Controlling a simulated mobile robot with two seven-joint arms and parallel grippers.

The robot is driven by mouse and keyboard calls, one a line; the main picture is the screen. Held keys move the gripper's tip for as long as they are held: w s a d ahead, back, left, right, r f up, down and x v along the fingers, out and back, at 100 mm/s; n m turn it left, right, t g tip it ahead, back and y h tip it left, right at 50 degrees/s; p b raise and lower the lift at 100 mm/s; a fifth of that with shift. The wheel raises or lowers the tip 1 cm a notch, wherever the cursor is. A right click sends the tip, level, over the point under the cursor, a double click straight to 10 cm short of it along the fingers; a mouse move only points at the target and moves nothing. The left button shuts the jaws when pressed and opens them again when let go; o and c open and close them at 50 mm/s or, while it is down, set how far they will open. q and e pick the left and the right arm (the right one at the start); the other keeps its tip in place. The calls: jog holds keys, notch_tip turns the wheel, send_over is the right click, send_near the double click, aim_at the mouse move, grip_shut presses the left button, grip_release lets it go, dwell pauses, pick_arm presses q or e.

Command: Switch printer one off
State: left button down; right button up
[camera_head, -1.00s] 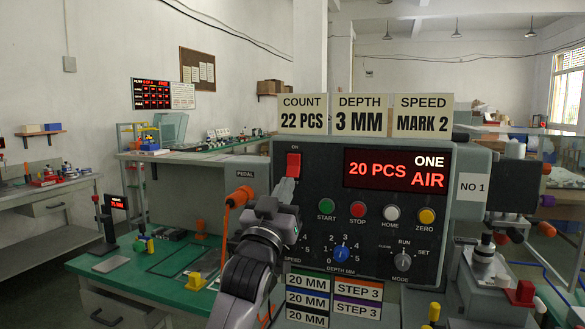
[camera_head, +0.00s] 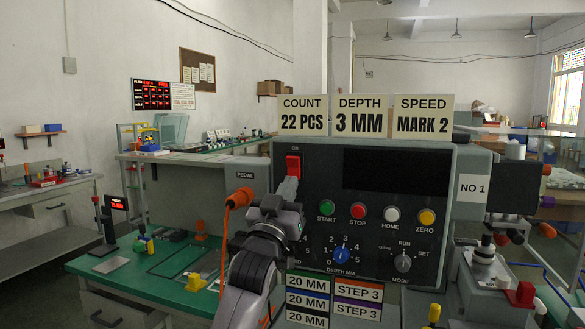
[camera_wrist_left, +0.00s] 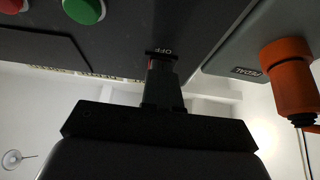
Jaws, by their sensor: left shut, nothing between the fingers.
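Printer one (camera_head: 455,225) is a dark control panel with a "NO 1" label at its right. Its display (camera_head: 397,170) is dark. The red power switch (camera_head: 293,164) is at the panel's upper left. My left gripper (camera_head: 290,183) is shut and empty, with its tips against or just below the switch. In the left wrist view the fingertips (camera_wrist_left: 160,60) reach the panel by the word "OFF", and a sliver of red shows beside them. The fingers hide most of the switch there. My right gripper is not in view.
Green, red, white and yellow buttons (camera_head: 357,211) sit right of my gripper, above the blue depth knob (camera_head: 341,254) and mode knob (camera_head: 402,262). An orange pedal plug (camera_head: 240,198) with its cable is close left. Cards (camera_head: 362,115) stand on top.

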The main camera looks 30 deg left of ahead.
pick_arm(q)
jog(key=s+r+v, duration=0.1)
jog(key=v, duration=0.9)
jog(key=shift+s+r+b, duration=0.2)
jog(key=shift+s+b, duration=0.05)
jog(key=shift+b, duration=0.05)
jog(key=shift+d, duration=0.15)
dwell(0.3)
jog(key=s+d+f+m+g+h+p, duration=0.1)
jog(key=s+d+f+m+g+h, duration=0.15)
jog(key=f, duration=1.05)
jog(key=s+d+f+m+g+h, duration=0.1)
jog(key=d+f+m+g+h, duration=0.2)
jog(key=f, duration=1.1)
jog(key=s+d+f+g, duration=0.2)
jog(key=s+f, duration=0.3)
jog(key=f, duration=0.1)
jog(key=s+d+f+g+h+p, duration=0.1)
jog(key=s+d+f+g, duration=0.1)
jog(key=s+f, duration=0.4)
jog(key=s+d+f+g+h, duration=0.1)
jog(key=s+d+f+g, duration=0.2)
jog(key=s+f, duration=0.2)
jog(key=shift+s+d+f, duration=0.25)
jog(key=shift+d+f, duration=0.05)
jog(key=shift+f, duration=0.5)
